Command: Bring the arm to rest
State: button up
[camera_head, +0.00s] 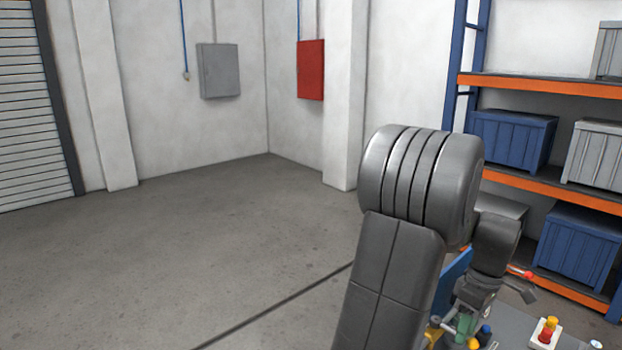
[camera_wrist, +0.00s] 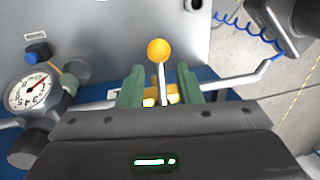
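My gripper (camera_wrist: 159,72) shows in the wrist view with its two green fingers apart. A thin lever with a yellow ball knob (camera_wrist: 159,50) stands in the gap between them, with visible space on both sides. I cannot tell its exact depth relative to the fingertips. In the head view my arm is folded at the right, and my gripper (camera_head: 465,324) is low beside the panel, partly hidden behind the arm.
The wrist view shows a pressure gauge (camera_wrist: 31,92), a blue knob (camera_wrist: 37,53) and a coiled blue hose (camera_wrist: 240,28). The head view shows shelving (camera_head: 540,85) with bins at right, a red wall box (camera_head: 311,70) and clear floor (camera_head: 200,240) at left.

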jog(key=shift+r, duration=0.1)
notch_tip(320, 180, up, 14)
jog(key=w+d, duration=0.2)
jog(key=f, duration=0.4)
jog(key=s+a+f, duration=0.1)
jog(key=f, duration=0.4)
jog(key=s+a+f, duration=0.1)
jog(key=f, duration=0.4)
jog(key=shift+f, duration=0.2)
jog(key=shift+s+a+r+m+b, duration=0.1)
jog(key=shift+s+a+m+b, duration=0.25)
jog(key=shift+m, duration=0.65)
jog(key=shift+a, duration=0.1)
